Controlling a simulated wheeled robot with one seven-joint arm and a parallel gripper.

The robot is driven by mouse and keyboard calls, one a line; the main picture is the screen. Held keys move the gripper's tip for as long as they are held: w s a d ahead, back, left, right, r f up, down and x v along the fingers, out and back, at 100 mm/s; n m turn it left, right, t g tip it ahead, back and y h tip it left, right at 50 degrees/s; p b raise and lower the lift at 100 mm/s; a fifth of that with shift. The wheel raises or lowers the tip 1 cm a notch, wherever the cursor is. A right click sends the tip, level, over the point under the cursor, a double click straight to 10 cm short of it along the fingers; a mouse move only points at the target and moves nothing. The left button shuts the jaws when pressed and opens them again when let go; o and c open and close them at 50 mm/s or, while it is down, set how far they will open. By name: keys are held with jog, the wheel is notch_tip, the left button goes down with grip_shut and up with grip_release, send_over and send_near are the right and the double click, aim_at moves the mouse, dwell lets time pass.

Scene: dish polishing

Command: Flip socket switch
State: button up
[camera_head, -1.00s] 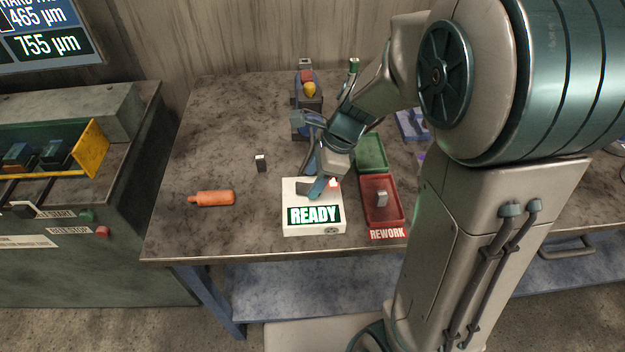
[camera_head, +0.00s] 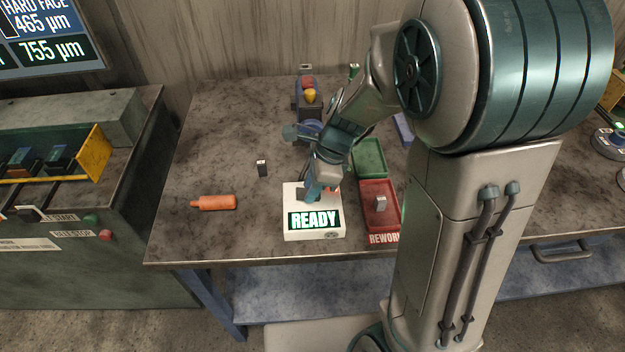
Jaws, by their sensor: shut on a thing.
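A small pale plate (camera_head: 305,67), which looks like a wall socket, sits low on the wall behind the table. It is too small to tell its switch position. My gripper (camera_head: 312,194) is far in front of it, pointing down over the white box (camera_head: 314,235) with the lit READY sign. The gripper is shut on a small dark grey piece (camera_head: 301,194) at the top of the box. My fingers hide most of this piece, and I cannot tell whether it touches the box.
A green tray (camera_head: 369,146) and a red REWORK tray (camera_head: 367,212) with a grey block (camera_head: 379,203) stand right of the box. An orange bottle (camera_head: 215,202) and a small dark block (camera_head: 262,168) lie left. A polishing machine (camera_head: 310,108) stands at the back.

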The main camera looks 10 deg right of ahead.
jog(key=shift+a+r+h+p, duration=0.35)
jog(key=shift+h+p, duration=0.55)
jog(key=shift+p, duration=1.7)
jog(key=h+p, duration=0.1)
jog(key=p, duration=0.2)
jog(key=shift+a, duration=0.1)
jog(key=shift+o, duration=0.2)
jog(key=shift+f+h+p, duration=0.2)
jog(key=shift+h+p, duration=0.1)
jog(key=shift+p, duration=0.55)
jog(key=shift+c, duration=0.2)
jog(key=o, duration=1)
notch_tip(320, 180, up, 14)
jog(key=shift+f, duration=0.15)
